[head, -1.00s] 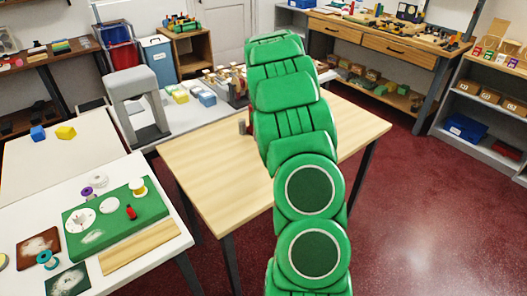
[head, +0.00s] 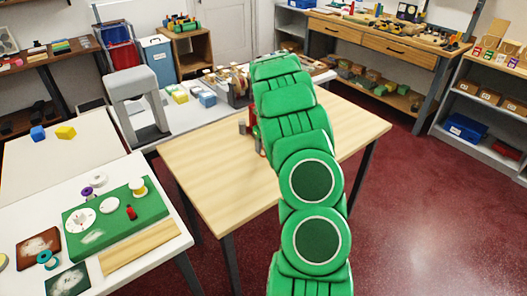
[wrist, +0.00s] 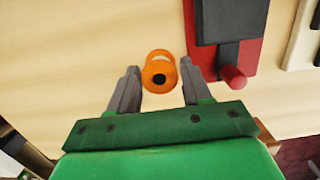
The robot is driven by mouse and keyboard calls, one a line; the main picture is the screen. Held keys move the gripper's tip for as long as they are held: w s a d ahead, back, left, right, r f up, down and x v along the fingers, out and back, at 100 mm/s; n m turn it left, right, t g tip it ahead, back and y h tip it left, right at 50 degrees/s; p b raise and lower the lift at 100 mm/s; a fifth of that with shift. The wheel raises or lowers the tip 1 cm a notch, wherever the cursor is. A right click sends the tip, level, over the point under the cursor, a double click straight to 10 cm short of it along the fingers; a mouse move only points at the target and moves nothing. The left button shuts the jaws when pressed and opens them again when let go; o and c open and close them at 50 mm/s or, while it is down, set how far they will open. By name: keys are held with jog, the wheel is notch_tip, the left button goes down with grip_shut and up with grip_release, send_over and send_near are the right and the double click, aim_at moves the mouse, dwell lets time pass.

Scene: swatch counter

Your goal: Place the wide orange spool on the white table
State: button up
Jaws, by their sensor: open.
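An orange spool (wrist: 160,72) with a dark hole in its near end shows in the wrist view, over the pale wood table top. My gripper (wrist: 162,80) is open, with one grey finger on each side of the spool and a visible gap on both sides. I cannot tell whether the spool's lower part touches the table. In the head view my green arm hides the spool and the gripper. The white table (head: 25,212) is at the lower left of the head view, holding a green block and several small items.
The wood table (head: 210,185) is mostly bare at its left. A red plate with a dark part (wrist: 233,30) lies right of the spool, close to my right finger. On the white table, a green block (head: 115,222) carries white discs and small spools. A wooden strip (head: 140,247) lies before it.

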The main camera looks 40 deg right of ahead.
jog(key=shift+f, duration=0.7)
jog(key=c, duration=0.8)
jog(key=shift+o, duration=0.2)
jog(key=shift+r, duration=0.1)
notch_tip(320, 180, up, 3)
jog(key=shift+r, duration=0.2)
jog(key=s+a+r, duration=0.7)
jog(key=s+r, duration=0.2)
jog(key=s, duration=0.3)
jog(key=shift+a+r, duration=0.15)
jog(key=shift+r, duration=0.1)
